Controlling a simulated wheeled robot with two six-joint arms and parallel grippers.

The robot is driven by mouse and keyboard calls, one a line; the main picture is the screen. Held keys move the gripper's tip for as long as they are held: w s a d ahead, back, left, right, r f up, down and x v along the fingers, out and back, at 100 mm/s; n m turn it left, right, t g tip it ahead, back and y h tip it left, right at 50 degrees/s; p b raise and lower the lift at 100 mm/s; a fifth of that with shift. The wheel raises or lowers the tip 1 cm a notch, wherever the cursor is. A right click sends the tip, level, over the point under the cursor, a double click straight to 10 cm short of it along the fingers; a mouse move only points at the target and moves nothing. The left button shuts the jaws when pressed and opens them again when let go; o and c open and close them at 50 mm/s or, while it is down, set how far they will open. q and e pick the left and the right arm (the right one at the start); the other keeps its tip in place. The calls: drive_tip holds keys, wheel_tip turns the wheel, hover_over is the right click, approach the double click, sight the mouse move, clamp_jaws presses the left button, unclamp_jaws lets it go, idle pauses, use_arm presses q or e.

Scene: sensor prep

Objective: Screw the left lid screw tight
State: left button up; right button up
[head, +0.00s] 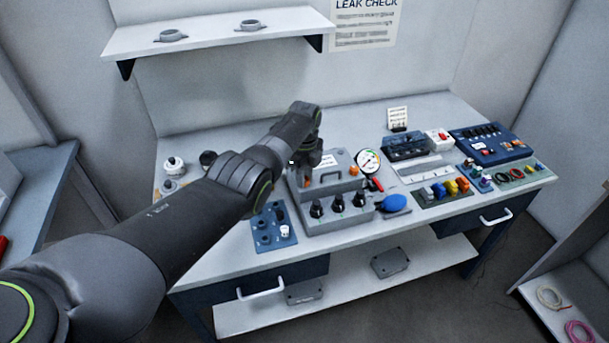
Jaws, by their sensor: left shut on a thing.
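The grey sensor box (338,190) stands on the middle of the bench with its lid (336,160) on top. Orange parts show on its front at the left (308,181) and right (353,170). My left gripper (300,160) points down at the left end of the lid, where the left lid screw sits, and is shut on it. The arm and gripper cover the screw and most of the fingers, so the screw's height and its contact with the lid cannot be seen. My right gripper is not in view.
A round gauge (368,161) and a blue bulb (394,203) stand right of the box. A blue mat with fittings (273,228) lies front left. Trays and a blue case (489,142) fill the right side. A shelf (220,34) hangs behind.

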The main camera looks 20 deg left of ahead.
use_arm(q)
drive_tip(key=o, duration=1)
drive_tip(key=shift+r, duration=0.1)
drive_tip(key=shift+r, duration=0.25)
wheel_tip(320, 180, up, 6)
drive_tip(key=shift+f+p, duration=0.2)
drive_tip(key=shift+p, duration=0.3)
wheel_tip(320, 180, up, 11)
drive_tip(key=b, duration=0.2)
